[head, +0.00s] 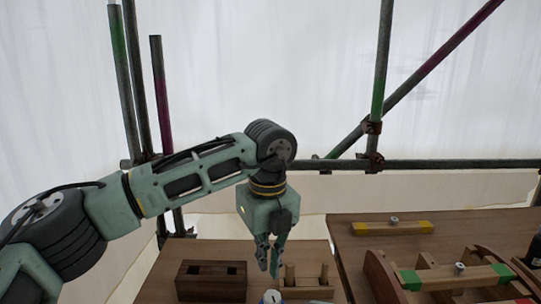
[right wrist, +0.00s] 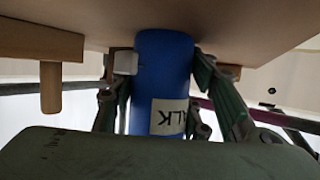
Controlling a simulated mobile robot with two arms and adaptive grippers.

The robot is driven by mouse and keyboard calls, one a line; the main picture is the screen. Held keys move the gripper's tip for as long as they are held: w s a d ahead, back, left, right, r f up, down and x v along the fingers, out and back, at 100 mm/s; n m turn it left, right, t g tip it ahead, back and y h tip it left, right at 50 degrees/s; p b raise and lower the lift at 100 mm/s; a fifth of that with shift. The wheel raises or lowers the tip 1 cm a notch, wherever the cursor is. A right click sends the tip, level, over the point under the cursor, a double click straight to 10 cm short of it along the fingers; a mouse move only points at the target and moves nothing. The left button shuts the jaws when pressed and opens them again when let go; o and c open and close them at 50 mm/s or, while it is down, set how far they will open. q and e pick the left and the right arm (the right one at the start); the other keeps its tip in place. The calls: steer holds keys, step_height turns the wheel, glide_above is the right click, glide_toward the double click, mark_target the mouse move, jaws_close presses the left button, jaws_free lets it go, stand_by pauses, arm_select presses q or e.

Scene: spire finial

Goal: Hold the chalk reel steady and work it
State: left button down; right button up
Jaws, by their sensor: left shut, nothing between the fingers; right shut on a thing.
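The chalk reel (right wrist: 165,75) is a blue cylinder in the right wrist view, with a pale label that shows the letters "LK". My right gripper (right wrist: 163,64) is shut on it, with a finger on either side. The tabletop appears at the top of that view, so the view looks upside down. In the head view my left gripper (head: 268,262) points down over the near table, shut and empty. A small round top with a dark mark (head: 271,297) shows just below it at the bottom edge; I cannot tell whether it is the reel. My right gripper is outside the head view.
A dark slotted wooden block (head: 212,281) and a wooden peg rack (head: 306,292) stand on the near table (head: 215,249). On the right table lie a yellow-ended bar (head: 392,228) and a curved wooden frame (head: 381,279). Scaffold poles (head: 383,60) stand behind.

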mark_target(272, 302)
arm_select(q)
steer(key=m, duration=0.6)
steer(key=shift+s+d+r, duration=0.1)
steer(key=shift+s+d, duration=0.05)
steer(key=shift+s, duration=0.2)
steer(key=m, duration=0.6)
steer(key=shift+s+d+m, duration=0.15)
steer(key=shift+s+m, duration=0.15)
steer(key=shift+s, duration=0.05)
steer(key=m, duration=0.6)
steer(key=shift+s+d+r, duration=0.1)
steer(key=shift+s+d, duration=0.05)
steer(key=shift+s, duration=0.25)
steer(key=m, duration=0.6)
steer(key=shift+s+d, duration=0.1)
steer(key=shift+s, duration=0.25)
steer(key=m, duration=0.4)
steer(key=shift+s, duration=0.25)
steer(key=f+m, duration=0.2)
steer(key=m, duration=0.4)
steer(key=s+f+m, duration=0.1)
steer(key=f+m, duration=0.1)
steer(key=m, duration=0.4)
steer(key=s+f+m, duration=0.1)
steer(key=f+m, duration=0.1)
steer(key=m, duration=0.4)
steer(key=shift+f+m, duration=0.25)
steer(key=shift+m, duration=0.05)
steer(key=shift+s+f, duration=0.1)
steer(key=shift+f, duration=0.25)
